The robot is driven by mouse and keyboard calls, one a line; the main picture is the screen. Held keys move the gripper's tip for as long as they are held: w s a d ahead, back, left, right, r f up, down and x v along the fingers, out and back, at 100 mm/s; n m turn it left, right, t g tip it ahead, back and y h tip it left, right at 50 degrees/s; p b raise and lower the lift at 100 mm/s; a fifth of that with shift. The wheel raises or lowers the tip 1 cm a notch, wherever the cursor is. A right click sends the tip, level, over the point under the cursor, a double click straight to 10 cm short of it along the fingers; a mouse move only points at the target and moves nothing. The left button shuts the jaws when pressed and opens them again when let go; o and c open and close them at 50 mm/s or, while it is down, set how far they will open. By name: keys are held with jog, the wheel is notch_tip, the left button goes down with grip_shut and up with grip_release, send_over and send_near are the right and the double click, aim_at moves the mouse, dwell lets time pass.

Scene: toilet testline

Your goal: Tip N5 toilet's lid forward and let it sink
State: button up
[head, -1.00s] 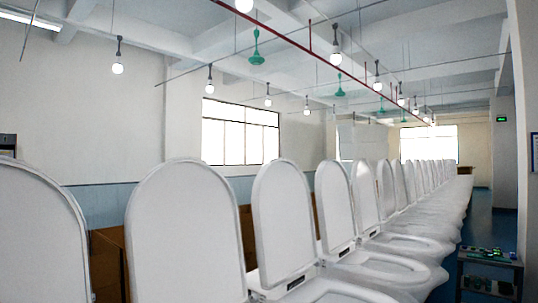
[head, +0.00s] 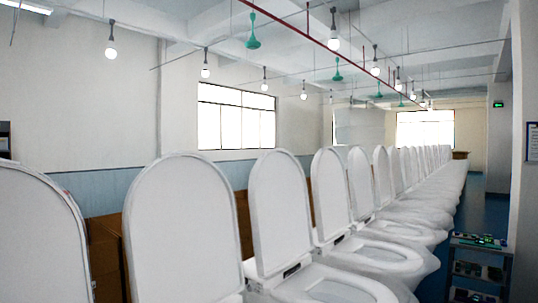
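A long row of white toilets runs from the near left to the far right in the head view. Their lids stand upright, including the large near lid (head: 183,225), the lid behind it (head: 281,210) and a further lid (head: 330,195). Another lid (head: 38,240) is cut off at the left edge. Open seats and bowls show below, such as the near bowl (head: 340,290). No number labels are readable, so I cannot tell which toilet is N5. My gripper is not in view.
A cart with shelves and small items (head: 478,265) stands at the right, beside a pillar (head: 522,150). Blue floor (head: 475,215) shows between the row and the right side. Brown boxes (head: 103,255) are behind the toilets. Lamps and fans hang overhead.

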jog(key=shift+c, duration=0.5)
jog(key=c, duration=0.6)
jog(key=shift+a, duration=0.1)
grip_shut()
